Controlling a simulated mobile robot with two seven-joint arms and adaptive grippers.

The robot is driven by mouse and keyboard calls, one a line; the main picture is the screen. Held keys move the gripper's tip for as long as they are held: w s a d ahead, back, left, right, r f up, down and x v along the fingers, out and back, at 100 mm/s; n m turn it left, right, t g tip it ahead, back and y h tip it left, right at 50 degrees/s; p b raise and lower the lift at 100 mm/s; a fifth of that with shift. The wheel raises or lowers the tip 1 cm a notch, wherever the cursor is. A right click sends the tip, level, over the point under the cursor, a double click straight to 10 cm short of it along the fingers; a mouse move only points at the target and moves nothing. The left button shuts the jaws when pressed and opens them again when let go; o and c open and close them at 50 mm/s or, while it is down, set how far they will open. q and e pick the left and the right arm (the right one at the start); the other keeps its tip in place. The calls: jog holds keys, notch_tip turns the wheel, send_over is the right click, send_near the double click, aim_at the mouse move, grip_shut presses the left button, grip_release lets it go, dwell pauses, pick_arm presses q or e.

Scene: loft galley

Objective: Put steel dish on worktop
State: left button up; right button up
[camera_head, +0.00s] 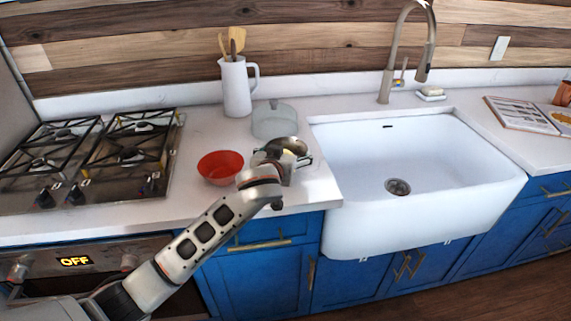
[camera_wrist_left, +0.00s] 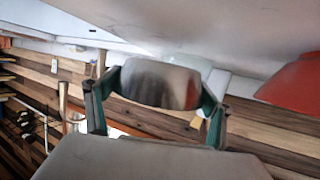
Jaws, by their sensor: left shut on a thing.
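The steel dish (camera_head: 287,144) is a small shiny metal bowl, held at the end of my left arm over the worktop (camera_head: 200,133). My left gripper (camera_head: 290,157) is shut on it. In the left wrist view the steel dish (camera_wrist_left: 158,84) sits between the two green-edged fingers, with the pale worktop surface at the top of the picture. I cannot tell whether the dish touches the worktop. My wrist hides part of the surface below it. My right gripper is not in view.
A red bowl (camera_head: 221,167) stands left of my gripper. A clear glass container (camera_head: 274,120) and a white jug (camera_head: 237,88) with wooden utensils are behind it. The white sink (camera_head: 440,160) is to the right, the gas hob (camera_head: 90,155) to the left.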

pick_arm(q)
jog(key=shift+f, duration=1.85)
jog(key=shift+f, duration=0.1)
jog(key=shift+f, duration=0.1)
jog(key=o, duration=1.1)
jog(key=shift+o, duration=0.2)
jog(key=shift+r, duration=0.2)
jog(key=v, duration=1.2)
